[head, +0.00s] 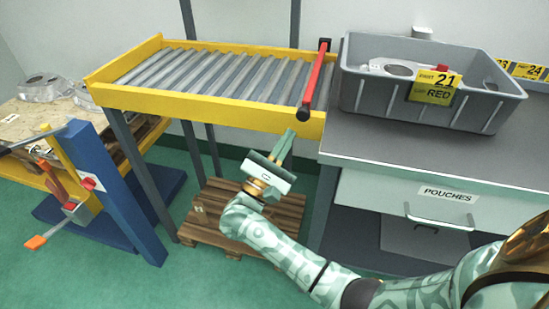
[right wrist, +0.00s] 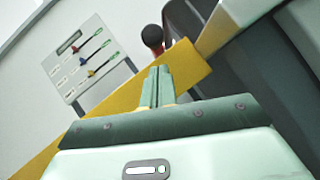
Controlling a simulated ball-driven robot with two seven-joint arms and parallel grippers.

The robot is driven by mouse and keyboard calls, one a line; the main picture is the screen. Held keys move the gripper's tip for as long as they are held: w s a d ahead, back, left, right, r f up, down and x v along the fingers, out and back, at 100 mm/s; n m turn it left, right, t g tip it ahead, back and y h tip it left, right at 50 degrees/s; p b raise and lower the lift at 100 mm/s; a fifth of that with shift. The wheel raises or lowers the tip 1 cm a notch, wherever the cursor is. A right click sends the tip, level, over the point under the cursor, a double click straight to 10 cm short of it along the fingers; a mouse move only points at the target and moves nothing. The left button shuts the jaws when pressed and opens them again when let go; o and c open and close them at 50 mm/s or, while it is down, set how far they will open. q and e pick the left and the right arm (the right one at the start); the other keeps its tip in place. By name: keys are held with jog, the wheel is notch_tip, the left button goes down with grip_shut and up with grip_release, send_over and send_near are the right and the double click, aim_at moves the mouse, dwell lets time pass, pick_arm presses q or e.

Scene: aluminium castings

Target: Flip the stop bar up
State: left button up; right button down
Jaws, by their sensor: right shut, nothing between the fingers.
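The stop bar (head: 315,78) is a red bar with black ends. It lies across the right end of the yellow-framed roller conveyor (head: 190,98), and its near black end sticks out over the front rail. In the right wrist view the black end of the stop bar (right wrist: 152,36) shows just beyond my fingertips, with a little red behind it. My right gripper (head: 288,138) is shut and empty, below and slightly left of the bar's near end, with a gap between them in the head view. It also shows in the right wrist view (right wrist: 157,72). My left gripper is not in view.
A grey crate (head: 365,102) labelled 21 RED stands on the grey bench (head: 420,154) close to the right of the bar. A wooden pallet (head: 205,225) lies under the conveyor. A blue post (head: 110,185) with clamps stands at left. The conveyor rollers are bare.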

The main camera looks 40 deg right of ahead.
jog(key=shift+s+d+r, duration=0.2)
jog(key=shift+d+r, duration=0.05)
jog(key=shift+r, duration=0.3)
jog(key=shift+s+d+r, duration=0.15)
jog(key=shift+d+r, duration=0.05)
jog(key=shift+r, duration=0.35)
